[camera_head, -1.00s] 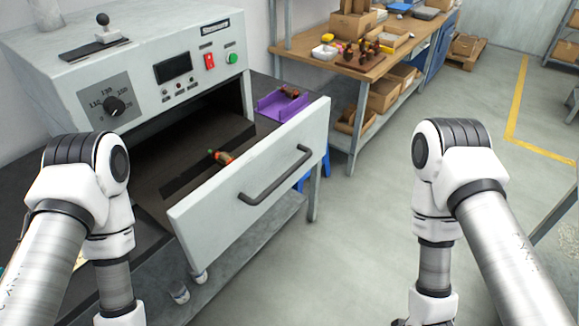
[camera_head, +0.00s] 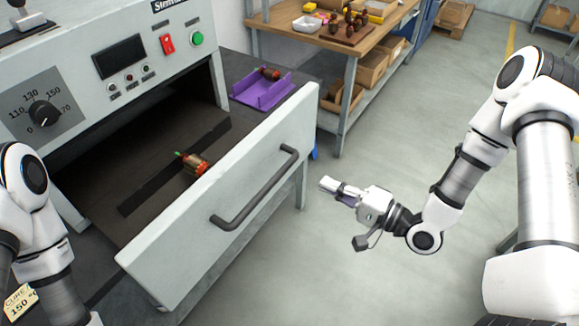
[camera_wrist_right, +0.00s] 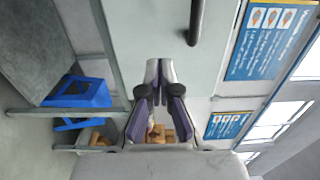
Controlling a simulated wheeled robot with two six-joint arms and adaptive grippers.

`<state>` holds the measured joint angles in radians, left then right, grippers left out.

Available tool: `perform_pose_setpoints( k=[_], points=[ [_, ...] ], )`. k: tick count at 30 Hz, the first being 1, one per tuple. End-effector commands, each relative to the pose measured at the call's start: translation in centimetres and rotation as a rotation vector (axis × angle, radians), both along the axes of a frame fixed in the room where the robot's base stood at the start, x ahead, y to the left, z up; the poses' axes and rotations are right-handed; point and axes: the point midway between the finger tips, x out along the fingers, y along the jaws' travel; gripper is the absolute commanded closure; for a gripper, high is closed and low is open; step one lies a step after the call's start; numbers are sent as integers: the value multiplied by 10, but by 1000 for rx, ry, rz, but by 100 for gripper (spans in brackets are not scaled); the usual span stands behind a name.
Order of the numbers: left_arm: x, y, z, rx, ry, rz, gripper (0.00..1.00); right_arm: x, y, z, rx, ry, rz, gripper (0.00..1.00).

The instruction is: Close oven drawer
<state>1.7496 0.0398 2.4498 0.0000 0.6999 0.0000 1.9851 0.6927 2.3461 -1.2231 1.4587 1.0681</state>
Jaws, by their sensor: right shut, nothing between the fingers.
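The oven (camera_head: 105,62) stands at the left in the head view. Its drawer (camera_head: 180,245) is pulled out, with a dark bar handle (camera_head: 257,190) on the pale front panel. An armature (camera_head: 195,163) with a copper-red body and a green tip lies inside the drawer. My right gripper (camera_head: 327,186) is shut and empty, to the right of the drawer front and apart from it. In the right wrist view the closed fingers (camera_wrist_right: 158,75) point toward the pale panel, with the handle (camera_wrist_right: 195,22) at the top. My left arm shows at the left edge; its gripper is out of view.
A purple tray (camera_head: 262,92) with another armature sits on the bench beside the oven. A wooden-topped table (camera_head: 300,45) with boxes and parts stands behind. A blue stool (camera_wrist_right: 78,95) shows in the wrist view. The floor right of the drawer is clear.

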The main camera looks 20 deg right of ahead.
Motion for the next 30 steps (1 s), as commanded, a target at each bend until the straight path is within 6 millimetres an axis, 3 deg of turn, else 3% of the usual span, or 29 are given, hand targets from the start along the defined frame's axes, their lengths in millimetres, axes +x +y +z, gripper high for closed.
perform_pose_setpoints(
  k=[15,30],
  points=[
    [0,0,18,0,0,0,20,74,60,2,-3,-1,4,100],
    [0,0,18,0,0,0,20,82,65,0,-1,1,1,100]
  ],
)
